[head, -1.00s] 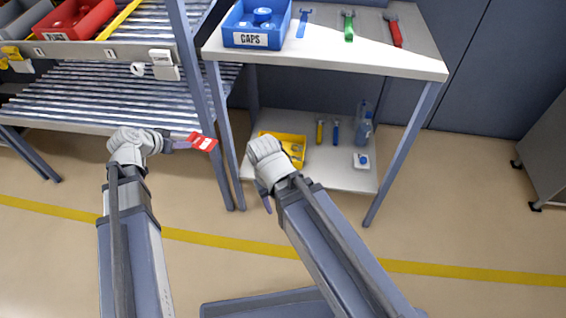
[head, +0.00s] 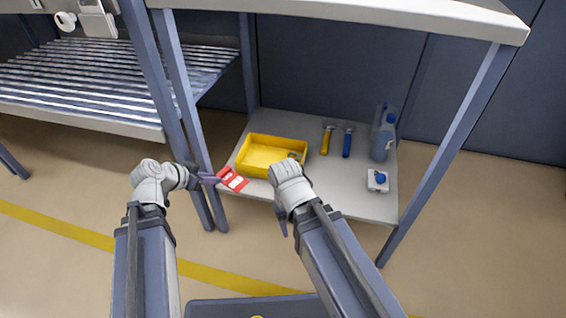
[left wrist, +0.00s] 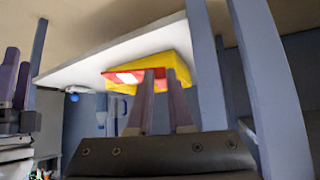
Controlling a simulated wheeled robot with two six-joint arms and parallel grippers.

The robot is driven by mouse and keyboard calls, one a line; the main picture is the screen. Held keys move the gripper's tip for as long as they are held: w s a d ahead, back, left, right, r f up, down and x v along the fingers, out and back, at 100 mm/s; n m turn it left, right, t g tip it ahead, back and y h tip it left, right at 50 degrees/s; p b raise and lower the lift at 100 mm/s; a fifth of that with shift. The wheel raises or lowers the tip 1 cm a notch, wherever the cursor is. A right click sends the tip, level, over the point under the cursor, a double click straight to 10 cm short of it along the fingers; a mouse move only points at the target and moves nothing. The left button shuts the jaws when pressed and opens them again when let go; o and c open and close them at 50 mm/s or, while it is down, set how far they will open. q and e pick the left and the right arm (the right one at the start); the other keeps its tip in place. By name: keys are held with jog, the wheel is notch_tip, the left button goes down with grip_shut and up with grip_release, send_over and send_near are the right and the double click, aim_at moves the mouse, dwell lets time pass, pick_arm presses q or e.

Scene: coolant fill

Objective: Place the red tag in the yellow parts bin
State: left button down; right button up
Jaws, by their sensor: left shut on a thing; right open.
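The red tag (head: 233,180) with white marks is held at the tips of my left gripper (head: 212,179), which is shut on it. The tag also shows in the left wrist view (left wrist: 125,77), in front of the yellow parts bin (left wrist: 180,66). The yellow parts bin (head: 245,170) sits on the lower shelf of the workbench, and the tag is just left of its near left corner in the head view. A small dark round thing lies in the bin's right end. My right gripper (head: 283,222) is open and empty, near the shelf's front edge; its hand is close to the bin's near right corner.
The lower shelf (head: 350,205) also carries a yellow-handled tool (head: 327,139), a blue-handled tool (head: 347,141), a blue bottle (head: 383,138) and a white box with a blue knob (head: 377,181). Bench legs (head: 196,130) stand close by my left gripper. The bench top (head: 360,14) overhangs the shelf.

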pick_arm(q)
send_over(262, 160)
jog(key=s+a, duration=0.2)
jog(key=shift+d+f, duration=0.15)
jog(key=shift+f, duration=0.3)
jog(key=shift+s+f+b, duration=0.25)
jog(key=shift+f+b, duration=0.45)
jog(key=shift+b, duration=0.25)
jog(key=shift+f+b, duration=0.3)
jog(key=shift+f, duration=0.05)
pick_arm(e)
jog(key=f, duration=0.3)
jog(key=shift+w+d, duration=0.35)
jog(key=shift+w, duration=0.05)
pick_arm(q)
jog(key=shift+a, duration=0.2)
notch_tip(262, 160, down, 5)
jog(key=b, duration=0.5)
jog(key=shift+r, duration=0.2)
pick_arm(e)
notch_tip(262, 160, down, 5)
jog(key=shift+r, duration=0.2)
pick_arm(q)
jog(key=c, duration=0.8)
grip_release()
jog(key=shift+c, duration=0.2)
